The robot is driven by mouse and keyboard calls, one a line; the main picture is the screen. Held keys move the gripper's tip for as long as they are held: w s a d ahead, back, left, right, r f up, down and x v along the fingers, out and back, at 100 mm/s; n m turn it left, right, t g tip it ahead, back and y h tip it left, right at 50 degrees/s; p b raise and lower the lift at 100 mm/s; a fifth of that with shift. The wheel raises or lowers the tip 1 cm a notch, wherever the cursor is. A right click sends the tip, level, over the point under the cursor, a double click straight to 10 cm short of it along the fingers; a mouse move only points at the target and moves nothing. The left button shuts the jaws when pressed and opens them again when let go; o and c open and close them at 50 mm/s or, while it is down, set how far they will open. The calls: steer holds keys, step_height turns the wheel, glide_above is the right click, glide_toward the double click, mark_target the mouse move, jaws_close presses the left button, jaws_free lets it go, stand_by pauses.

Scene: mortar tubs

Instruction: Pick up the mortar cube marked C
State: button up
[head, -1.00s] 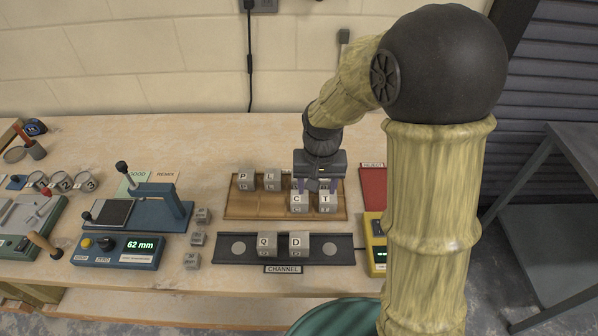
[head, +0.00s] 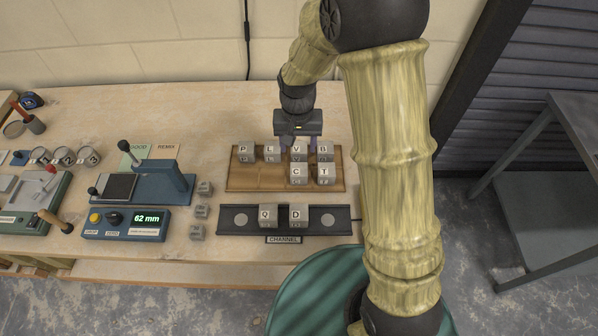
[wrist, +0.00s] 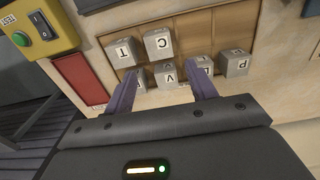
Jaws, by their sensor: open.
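The grey mortar cube marked C (head: 298,173) stands in the front row of a wooden tray (head: 255,182), left of the cube marked T (head: 324,174). In the wrist view cube C (wrist: 157,43) is unobstructed, beyond the cube marked V (wrist: 167,75). My gripper (head: 298,144) is open at the tray's back row, behind cube C in the head view. In the wrist view its two fingers (wrist: 163,72) stand on either side of cube V, with cube C farther ahead. I cannot tell how high the fingertips are. Nothing appears to be held.
The back row holds cubes P (head: 246,153), L (head: 272,153), V and B (head: 324,152). A dark channel (head: 240,222) in front carries cubes Q (head: 267,215) and D (head: 298,215). A red panel (wrist: 80,78) and yellow test box (wrist: 38,28) show in the wrist view.

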mark_target(299, 169)
step_height(299, 169, down, 8)
steer(key=shift+f+p, duration=0.2)
steer(key=shift+p, duration=0.45)
steer(key=shift+f, duration=0.15)
steer(key=shift+w+d+f+p, duration=0.1)
steer(key=shift+f+p, duration=0.9)
steer(key=shift+f, duration=1.45)
steer(key=shift+c, duration=0.5)
steer(key=c, duration=0.8)
steer(key=shift+r, duration=0.1)
step_height(299, 169, up, 10)
steer(key=shift+f+b, duration=0.1)
steer(key=shift+b, duration=1)
